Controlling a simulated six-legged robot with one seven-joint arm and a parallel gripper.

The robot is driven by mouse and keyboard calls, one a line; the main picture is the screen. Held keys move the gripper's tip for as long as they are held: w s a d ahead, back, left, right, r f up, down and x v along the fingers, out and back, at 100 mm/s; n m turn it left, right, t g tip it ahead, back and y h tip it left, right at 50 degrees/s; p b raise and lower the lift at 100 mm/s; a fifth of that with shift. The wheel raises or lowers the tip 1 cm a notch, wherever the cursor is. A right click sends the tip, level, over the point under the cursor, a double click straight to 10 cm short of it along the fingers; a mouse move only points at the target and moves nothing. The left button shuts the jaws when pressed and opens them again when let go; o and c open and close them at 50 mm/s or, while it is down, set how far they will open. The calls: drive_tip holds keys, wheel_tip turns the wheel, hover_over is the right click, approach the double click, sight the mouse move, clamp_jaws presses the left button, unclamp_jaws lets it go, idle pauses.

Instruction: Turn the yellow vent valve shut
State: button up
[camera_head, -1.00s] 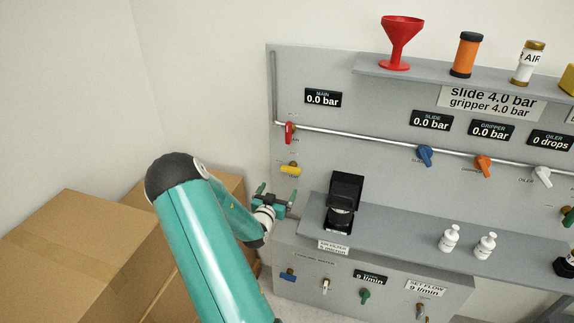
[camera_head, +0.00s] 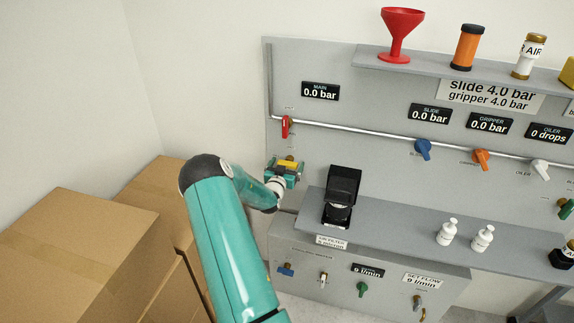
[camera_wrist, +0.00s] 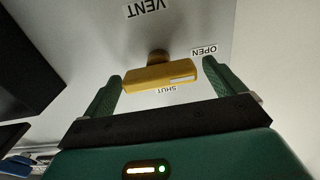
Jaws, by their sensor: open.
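The yellow vent valve (camera_wrist: 160,76) is a bar handle on a round stem, below the "VENT" label in the wrist view, where the panel appears upside down.
A red valve handle (camera_head: 286,127) hangs on the pipe just above. A black open box-like unit (camera_head: 342,195) stands on the lower shelf to the right. Cardboard boxes (camera_head: 70,245) fill the left side. Blue (camera_head: 423,149) and orange (camera_head: 482,158) valves are farther right.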

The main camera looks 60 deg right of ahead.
drive_tip(key=shift+d, duration=0.4)
drive_tip(key=c, duration=1)
